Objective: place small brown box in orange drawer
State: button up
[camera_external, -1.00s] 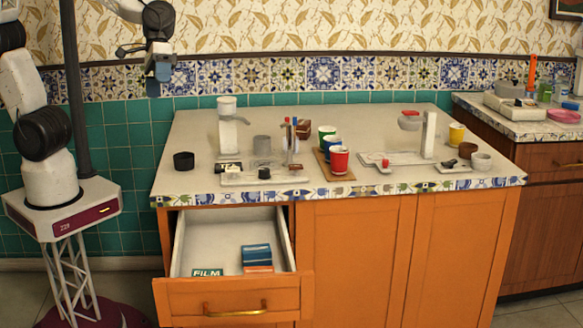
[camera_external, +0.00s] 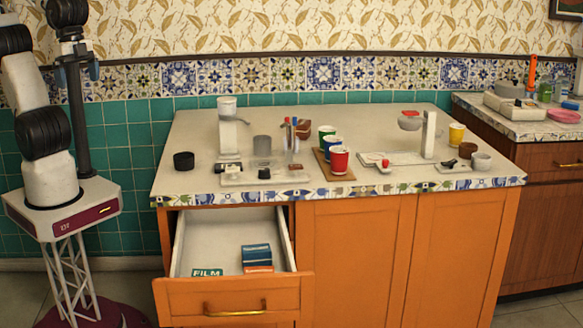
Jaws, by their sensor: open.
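A small brown box (camera_external: 304,126) sits on the countertop, behind and right of a clear holder with pens, which partly hides it. The orange drawer (camera_external: 232,298) on the left of the cabinet is pulled open. It holds a green-and-white box marked FILM (camera_external: 207,272), blue boxes (camera_external: 256,255) and an orange-red item (camera_external: 259,269). My gripper (camera_external: 77,74) is raised at the upper left, in front of the tiled wall, well away from the counter, the brown box and the drawer. Its blue-tipped fingers are apart and nothing shows between them.
The pen holder (camera_external: 291,140) stands close to the box. Green, blue and red cups (camera_external: 339,161) stand right of it on a brown tray. A tall white dispenser (camera_external: 228,125) and a black cup (camera_external: 184,161) are on the left. The back of the counter is mostly clear.

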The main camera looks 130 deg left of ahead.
jog(key=shift+s+d+m, duration=0.1)
jog(key=shift+s+m, duration=0.2)
jog(key=shift+s, duration=0.15)
jog(key=shift+w, duration=0.1)
dwell(0.4)
